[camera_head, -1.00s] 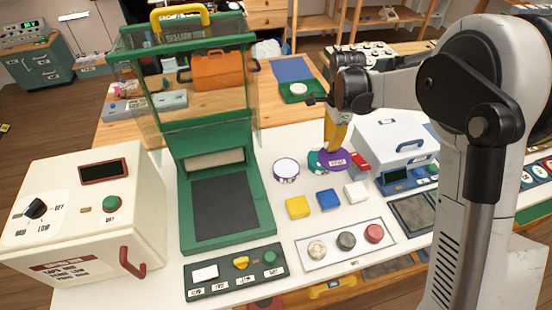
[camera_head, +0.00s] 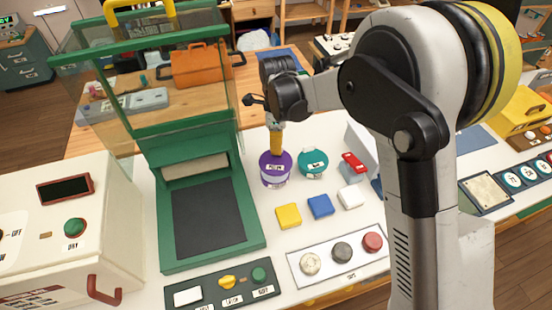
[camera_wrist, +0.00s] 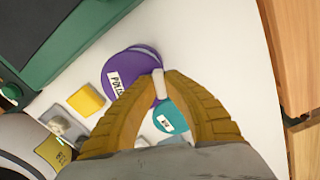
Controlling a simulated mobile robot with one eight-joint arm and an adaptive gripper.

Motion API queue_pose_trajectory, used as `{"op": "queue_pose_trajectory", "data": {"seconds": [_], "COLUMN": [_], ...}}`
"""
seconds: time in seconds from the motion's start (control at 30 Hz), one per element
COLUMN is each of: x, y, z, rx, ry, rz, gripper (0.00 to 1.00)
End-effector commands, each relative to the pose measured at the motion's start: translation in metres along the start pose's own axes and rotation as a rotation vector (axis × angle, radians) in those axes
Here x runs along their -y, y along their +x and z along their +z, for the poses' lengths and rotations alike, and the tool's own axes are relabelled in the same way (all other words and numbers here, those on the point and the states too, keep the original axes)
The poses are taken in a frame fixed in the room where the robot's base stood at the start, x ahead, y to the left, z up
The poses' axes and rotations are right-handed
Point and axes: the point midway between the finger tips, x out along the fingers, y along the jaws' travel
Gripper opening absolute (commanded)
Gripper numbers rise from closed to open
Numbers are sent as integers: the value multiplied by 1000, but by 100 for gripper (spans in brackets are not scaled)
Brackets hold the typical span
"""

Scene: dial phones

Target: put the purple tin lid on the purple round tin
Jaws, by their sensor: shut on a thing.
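The purple tin lid (camera_head: 272,162) is in my gripper (camera_head: 276,152), whose yellow fingers point down. In the wrist view the fingers (camera_wrist: 160,78) close on a pale upright grip on the lid (camera_wrist: 122,82). The purple round tin (camera_head: 275,182) is directly below the lid in the head view, and the lid hides its opening. In the wrist view a second purple edge (camera_wrist: 150,51) shows just beyond the lid's rim, so the two look slightly offset. I cannot tell whether the lid touches the tin.
A teal round tin (camera_head: 313,163) stands close to the right. Yellow (camera_head: 288,215), blue (camera_head: 321,206) and white (camera_head: 351,197) blocks lie in front. A green-framed machine (camera_head: 150,185) stands to the left. A red item (camera_head: 353,162) is further right.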

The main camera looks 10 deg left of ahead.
Motion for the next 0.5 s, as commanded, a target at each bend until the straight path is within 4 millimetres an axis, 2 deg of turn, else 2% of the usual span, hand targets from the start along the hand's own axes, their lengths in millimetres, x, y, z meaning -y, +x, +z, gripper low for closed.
{"op": "queue_pose_trajectory", "data": {"seconds": [0.13,0.33,0.5], "x": [-2,-1,-1], "y": [10,40,42], "z": [2,2,2], "rx": [0,0,0], "ry": [1,0,0], "rz": [0,0,0], "gripper": [0,0,0]}}
